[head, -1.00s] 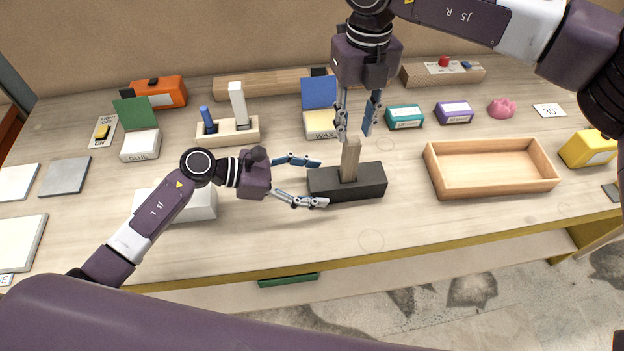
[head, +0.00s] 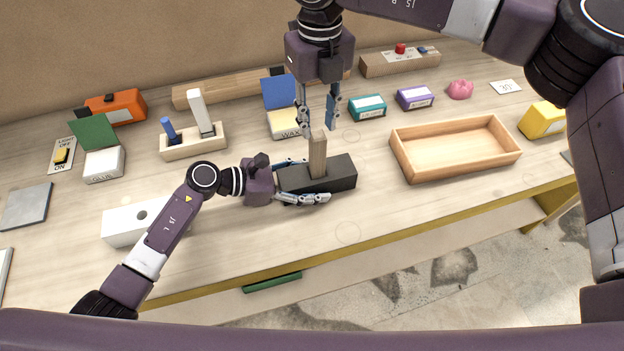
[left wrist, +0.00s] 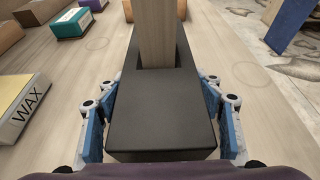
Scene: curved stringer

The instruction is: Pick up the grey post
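A pale grey-white post (head: 201,112) stands upright, slightly tilted in the picture, in a wooden stand (head: 208,143) at the back left, beside a short blue peg (head: 168,130). Neither gripper is near it. My left gripper (head: 308,180) has its fingers along both long sides of a black block (head: 340,176) and looks shut on it. The left wrist view shows the block (left wrist: 162,112) between the blue finger pads. A wooden post (head: 318,155) stands upright in the block. My right gripper (head: 318,124) is open, pointing down, with its fingers around or just above this post's top.
A shallow wooden tray (head: 455,170) lies to the right. The wax box (head: 284,124) with a raised blue lid stands behind the block. The glue box (head: 103,164) stands at the left. A white box (head: 125,222) is partly behind my left arm. The front middle is clear.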

